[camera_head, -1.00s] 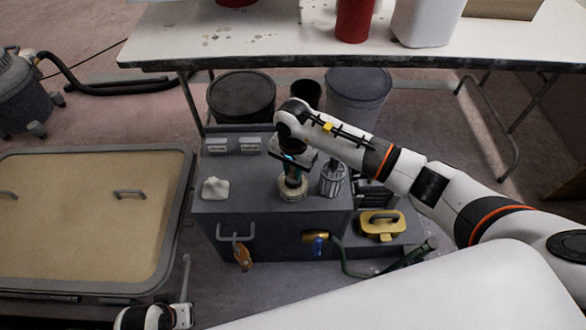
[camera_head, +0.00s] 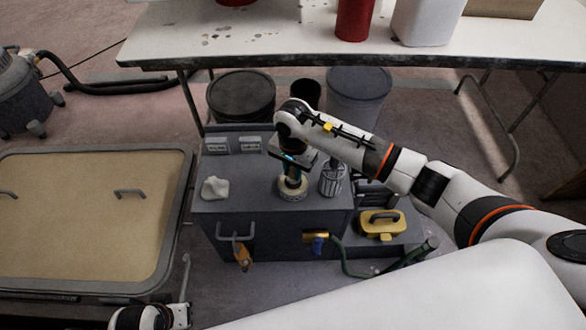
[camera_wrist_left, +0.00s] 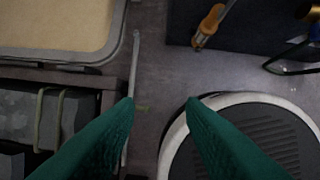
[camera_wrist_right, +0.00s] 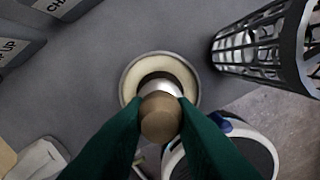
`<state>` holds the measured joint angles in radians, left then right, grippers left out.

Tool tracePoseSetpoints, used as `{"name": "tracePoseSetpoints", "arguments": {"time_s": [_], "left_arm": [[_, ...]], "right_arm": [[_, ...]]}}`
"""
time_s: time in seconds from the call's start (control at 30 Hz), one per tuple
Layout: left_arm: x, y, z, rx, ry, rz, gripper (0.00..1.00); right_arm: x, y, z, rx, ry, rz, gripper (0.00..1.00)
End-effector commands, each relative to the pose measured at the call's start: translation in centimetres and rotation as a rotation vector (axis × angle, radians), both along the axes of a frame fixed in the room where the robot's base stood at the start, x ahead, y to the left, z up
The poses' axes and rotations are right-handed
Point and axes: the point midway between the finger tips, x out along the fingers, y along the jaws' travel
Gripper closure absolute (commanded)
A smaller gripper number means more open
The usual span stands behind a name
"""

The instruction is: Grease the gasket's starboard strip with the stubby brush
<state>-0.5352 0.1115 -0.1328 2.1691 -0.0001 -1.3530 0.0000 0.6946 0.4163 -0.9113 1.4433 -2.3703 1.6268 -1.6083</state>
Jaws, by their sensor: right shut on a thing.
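My right gripper (camera_head: 291,172) is shut on the stubby brush, over the grey bench top. In the right wrist view its fingers (camera_wrist_right: 160,106) close on the brush's round brown handle (camera_wrist_right: 160,121). The brush's pale collar shows beyond the handle, and its bristles are hidden. It points down into a round tub (camera_head: 293,195) with a cream filling (camera_wrist_right: 180,68). My left gripper (camera_wrist_left: 160,103) is open and empty above the floor. A tan hatch panel (camera_head: 80,225) in a grey frame (camera_head: 178,205) lies at left; I cannot tell which part is the gasket.
A wire-like holder (camera_head: 332,180) stands close right of the tub. A white lump (camera_head: 214,188) and two labelled blocks (camera_head: 250,144) are on the bench top. A yellow handled item (camera_head: 382,224) sits lower right. An orange-handled tool (camera_head: 243,257) hangs in front.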

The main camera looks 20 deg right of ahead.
Motion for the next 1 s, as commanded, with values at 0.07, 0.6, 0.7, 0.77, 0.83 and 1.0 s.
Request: {"name": "tracePoseSetpoints", "arguments": {"time_s": [0.07, 0.6, 0.7, 0.77, 0.83, 1.0], "left_arm": [[-0.1, 0.0, 0.0, 0.0, 0.002, 0.0, 0.64], [0.1, 0.1, 0.8, 0.0, -0.011, -0.001, 0.64], [0.0, 0.1, 0.8, 0.001, -0.006, -0.001, 0.64], [0.0, 0.1, 0.8, 0.002, -0.003, -0.001, 0.64], [-0.1, 0.1, 0.8, 0.002, -0.001, 0.0, 0.64], [-0.1, 0.1, 1.0, 0.001, -0.004, -0.001, 0.64]], "right_arm": [[0.0, 0.0, 0.0, 0.0, 0.0, 0.0, 0.95], [0.0, 0.0, -0.2, 0.0, 0.0, 0.0, 0.95], [0.0, 0.0, -0.3, 0.0, 0.0, 0.0, 0.95], [0.0, 0.0, -0.3, 0.0, 0.0, 0.0, 0.95], [0.0, 0.0, -0.3, 0.0, 0.0, 0.0, 0.95], [0.0, 0.0, -0.4, 0.0, 0.0, 0.0, 0.95]]}}
